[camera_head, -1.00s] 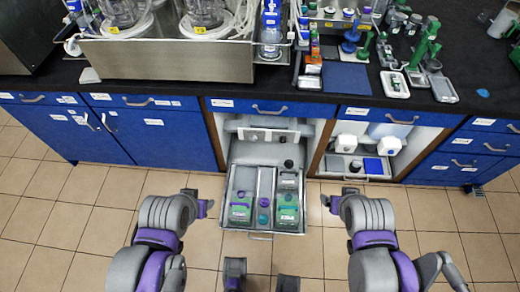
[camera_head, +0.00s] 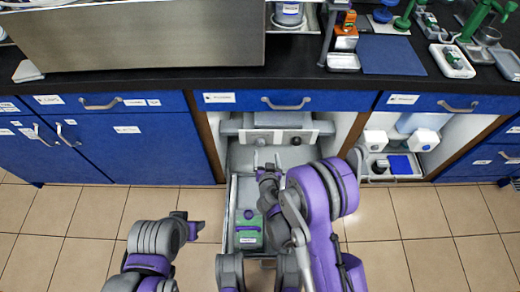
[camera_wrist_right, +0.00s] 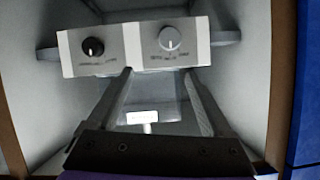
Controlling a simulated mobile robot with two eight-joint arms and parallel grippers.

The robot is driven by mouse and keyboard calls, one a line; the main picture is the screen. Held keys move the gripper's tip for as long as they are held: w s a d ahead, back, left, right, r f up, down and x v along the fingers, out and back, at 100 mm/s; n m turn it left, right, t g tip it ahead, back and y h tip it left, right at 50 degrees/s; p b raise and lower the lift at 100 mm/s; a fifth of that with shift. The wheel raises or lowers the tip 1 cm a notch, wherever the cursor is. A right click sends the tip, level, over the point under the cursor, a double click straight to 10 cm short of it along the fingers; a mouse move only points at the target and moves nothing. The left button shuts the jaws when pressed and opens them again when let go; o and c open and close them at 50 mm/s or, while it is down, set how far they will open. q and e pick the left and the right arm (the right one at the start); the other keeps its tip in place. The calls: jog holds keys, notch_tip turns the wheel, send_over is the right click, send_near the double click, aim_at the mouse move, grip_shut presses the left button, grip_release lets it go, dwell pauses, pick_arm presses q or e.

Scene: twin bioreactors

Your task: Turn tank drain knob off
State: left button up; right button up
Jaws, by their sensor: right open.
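A pale control panel (camera_wrist_right: 138,47) carries two knobs and shows in the right wrist view. A black knob (camera_wrist_right: 93,46) is on its left and a light grey knob (camera_wrist_right: 170,38) on its right, with a mark pointing down. Their labels are too blurred to tell which is the tank drain knob. The panel also shows in the head view (camera_head: 278,136), inside the open bay. My right gripper (camera_wrist_right: 157,74) is open and empty, its fingertips just below the panel, nearer the grey knob. It also shows in the head view (camera_head: 268,166). My left gripper (camera_head: 192,228) is held low at the left, its jaws unclear.
A pulled-out drawer (camera_head: 232,205) lies under my right arm, with a green item (camera_head: 248,234) in it. Blue cabinets (camera_head: 150,145) flank the bay under a black counter (camera_head: 190,82). Side walls close in around my right gripper. Tiled floor is clear at the left.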

aim_at(260, 145)
jog(key=shift+y, duration=0.4)
jog(key=w+f+p, duration=0.1)
jog(key=w+f, duration=0.1)
jog(key=w, duration=0.1)
jog(key=w+a+f+p, duration=0.1)
jog(key=w+f+p, duration=0.1)
jog(key=w, duration=0.1)
jog(key=w+a+f+p, duration=0.1)
jog(key=w+f+p, duration=0.1)
jog(key=f, duration=0.1)
jog(key=shift+w+a, duration=0.2)
jog(key=shift+w, duration=0.7)
grip_shut()
